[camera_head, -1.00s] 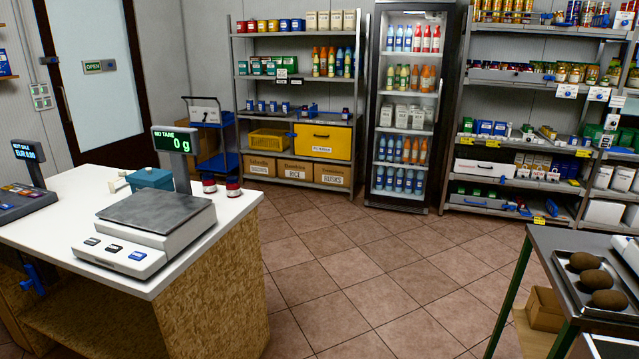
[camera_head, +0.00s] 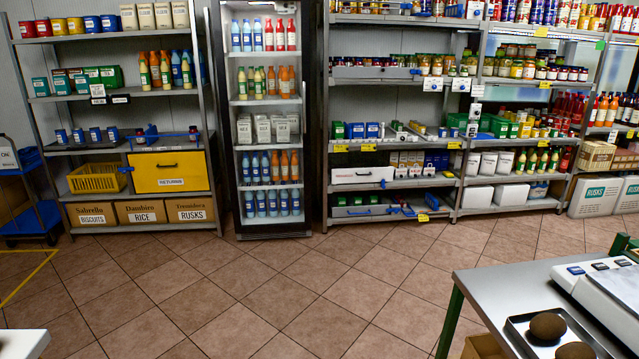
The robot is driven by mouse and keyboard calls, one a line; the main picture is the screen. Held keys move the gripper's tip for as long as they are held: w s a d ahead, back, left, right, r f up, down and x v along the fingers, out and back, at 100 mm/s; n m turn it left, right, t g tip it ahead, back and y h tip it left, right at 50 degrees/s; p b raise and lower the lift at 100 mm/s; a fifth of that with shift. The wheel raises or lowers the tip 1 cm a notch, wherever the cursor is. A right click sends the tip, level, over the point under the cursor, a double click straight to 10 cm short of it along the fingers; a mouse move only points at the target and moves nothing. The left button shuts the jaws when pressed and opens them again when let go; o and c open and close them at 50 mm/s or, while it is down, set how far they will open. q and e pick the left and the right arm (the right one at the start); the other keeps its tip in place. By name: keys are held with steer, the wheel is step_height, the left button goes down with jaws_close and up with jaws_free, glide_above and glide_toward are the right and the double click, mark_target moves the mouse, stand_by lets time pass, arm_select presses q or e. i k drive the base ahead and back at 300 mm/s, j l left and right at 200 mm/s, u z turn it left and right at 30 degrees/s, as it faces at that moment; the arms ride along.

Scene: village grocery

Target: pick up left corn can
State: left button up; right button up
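I cannot make out which can is the corn can, as the labels are too small to read. A row of red, yellow and blue cans stands on the top board of the left shelf unit; a yellow can (camera_head: 75,26) is among them. More cans (camera_head: 520,11) in several colours stand on the top boards of the right shelf units, partly cut by the upper edge of the view. Neither of my grippers shows in the head view.
A glass-door fridge (camera_head: 309,120) stands between the left shelf unit (camera_head: 120,98) and the right shelving (camera_head: 326,90). The tiled floor (camera_head: 250,290) before them is clear. A metal table (camera_head: 500,287) with a scale and a tray is at lower right; a counter corner (camera_head: 22,344) is at lower left.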

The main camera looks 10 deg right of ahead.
mark_target(535, 132)
steer(key=i+j+z, duration=0.1)
steer(key=i, duration=2.3)
steer(key=i+l+z, duration=0.15)
steer(key=i+z, duration=0.25)
steer(key=i, duration=0.4)
steer(key=i+j+z, duration=0.15)
steer(key=i+z, duration=0.2)
steer(key=i, duration=0.4)
